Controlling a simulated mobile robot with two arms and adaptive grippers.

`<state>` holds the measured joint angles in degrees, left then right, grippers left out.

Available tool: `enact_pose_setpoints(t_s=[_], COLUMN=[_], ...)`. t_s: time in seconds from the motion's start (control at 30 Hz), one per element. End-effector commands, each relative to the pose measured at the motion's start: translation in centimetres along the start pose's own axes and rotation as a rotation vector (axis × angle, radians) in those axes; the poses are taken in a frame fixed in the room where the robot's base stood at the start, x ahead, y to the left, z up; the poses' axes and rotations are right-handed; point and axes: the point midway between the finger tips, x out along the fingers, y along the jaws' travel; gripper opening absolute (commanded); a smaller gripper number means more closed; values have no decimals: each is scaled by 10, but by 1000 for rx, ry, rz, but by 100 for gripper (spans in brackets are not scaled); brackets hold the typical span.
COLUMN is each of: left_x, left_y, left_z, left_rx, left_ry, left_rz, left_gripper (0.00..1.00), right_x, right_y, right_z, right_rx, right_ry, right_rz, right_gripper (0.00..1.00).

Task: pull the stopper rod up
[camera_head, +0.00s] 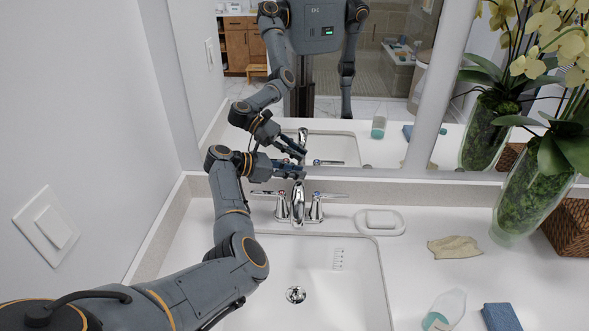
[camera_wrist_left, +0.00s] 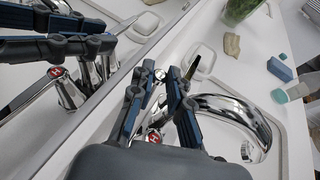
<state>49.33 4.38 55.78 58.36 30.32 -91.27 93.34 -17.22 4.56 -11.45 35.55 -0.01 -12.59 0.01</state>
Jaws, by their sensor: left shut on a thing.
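My left gripper (camera_head: 290,170) reaches in from the left, behind and above the chrome faucet (camera_head: 298,206). In the left wrist view the fingers (camera_wrist_left: 161,72) are closed around the thin chrome stopper rod (camera_wrist_left: 160,76), whose knob shows between the fingertips. The rod is hidden by the gripper in the head view. The faucet spout curves to the right in the left wrist view (camera_wrist_left: 235,108). The drain stopper (camera_head: 295,294) sits in the sink basin. My right gripper is not in view.
Lever handles flank the spout closely. The mirror (camera_head: 385,100) stands just behind the gripper, and a wall is at left. A soap dish (camera_head: 380,222), a cloth (camera_head: 455,247), a bottle (camera_head: 445,308), a blue sponge (camera_head: 501,317) and a flower vase (camera_head: 525,195) are on the right counter.

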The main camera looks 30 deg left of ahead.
Motion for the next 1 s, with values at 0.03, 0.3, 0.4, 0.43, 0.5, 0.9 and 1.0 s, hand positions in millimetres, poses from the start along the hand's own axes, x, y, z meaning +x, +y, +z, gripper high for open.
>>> enact_pose_setpoints(t_s=[0.03,0.3,0.4,0.43,0.5,0.9,1.0], left_x=[-1,-2,-1,-1,-1,-55,-77], left_y=[2,3,3,2,2,3,2], left_z=[5,6,5,4,4,3,3], left_rx=[6,7,6,6,5,7,8], left_ry=[-9,-11,-9,-9,-8,-5,-7], left_rz=[6,9,7,7,6,12,12], left_gripper=[0,26,26,26,26,26,26], right_x=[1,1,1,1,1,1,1], right_y=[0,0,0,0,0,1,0], right_z=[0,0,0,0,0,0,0], right_rx=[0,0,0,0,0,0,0], right_ry=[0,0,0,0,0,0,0], right_rz=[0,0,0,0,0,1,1], right_gripper=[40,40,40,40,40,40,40])
